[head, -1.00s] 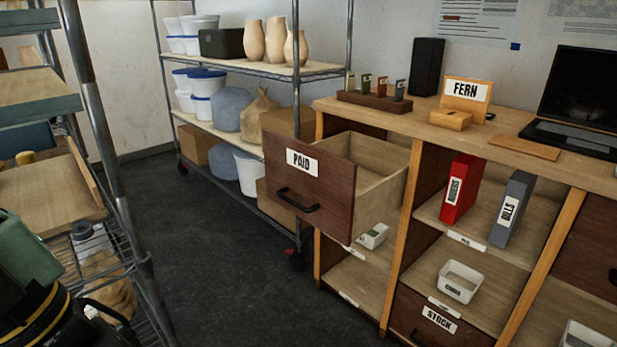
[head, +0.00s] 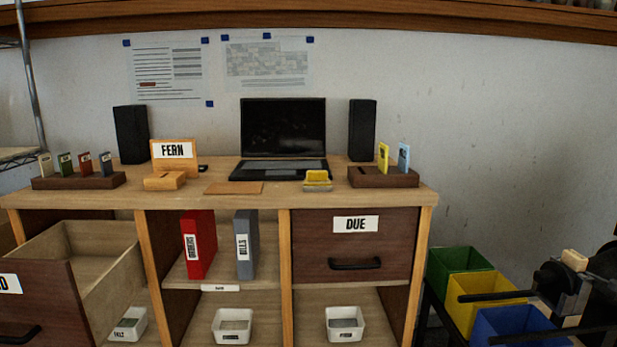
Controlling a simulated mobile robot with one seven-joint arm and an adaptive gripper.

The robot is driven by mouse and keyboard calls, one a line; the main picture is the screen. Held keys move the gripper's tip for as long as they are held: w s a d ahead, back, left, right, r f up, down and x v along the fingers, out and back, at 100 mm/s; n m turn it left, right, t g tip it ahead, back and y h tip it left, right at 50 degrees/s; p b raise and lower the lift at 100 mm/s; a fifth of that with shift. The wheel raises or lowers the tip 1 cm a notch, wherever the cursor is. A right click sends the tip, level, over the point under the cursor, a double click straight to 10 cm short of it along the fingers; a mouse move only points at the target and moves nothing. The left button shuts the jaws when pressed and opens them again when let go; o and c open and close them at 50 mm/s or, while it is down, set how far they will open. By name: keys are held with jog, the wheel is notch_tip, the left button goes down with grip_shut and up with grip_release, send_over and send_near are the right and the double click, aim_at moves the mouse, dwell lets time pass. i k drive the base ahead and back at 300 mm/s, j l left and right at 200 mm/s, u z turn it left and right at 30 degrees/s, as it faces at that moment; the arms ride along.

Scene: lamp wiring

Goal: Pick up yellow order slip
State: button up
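A yellow slip (head: 383,157) stands upright in a dark wooden block (head: 370,179) at the right end of the desk top, with a light blue slip (head: 404,158) beside it. A second yellow item (head: 317,177) rests in a small pale holder at the desk's front edge, in front of the laptop; whether it is a slip is too small to tell.
The desk holds a laptop (head: 283,140), two black speakers and a FERN stand (head: 174,154). The PAID drawer (head: 90,270) sticks out at left; the DUE drawer (head: 350,246) is shut. Coloured bins (head: 480,298) and dark equipment (head: 560,280) stand at lower right.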

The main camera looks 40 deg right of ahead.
aim_at(383, 149)
jog(key=i+z, duration=0.15)
jog(key=z, duration=0.35)
jog(key=i+z, duration=0.15)
jog(key=z, duration=0.35)
jog(key=i+j+z, duration=0.1)
jog(key=z, duration=0.4)
jog(key=i+j+z, duration=0.1)
jog(key=i+j, duration=0.15)
jog(key=i+j+z, duration=0.15)
jog(key=j, duration=0.35)
jog(key=i+j+z, duration=0.1)
jog(key=i+j, duration=0.15)
jog(key=j, duration=0.15)
jog(key=i+j, duration=0.35)
jog(key=i, duration=0.1)
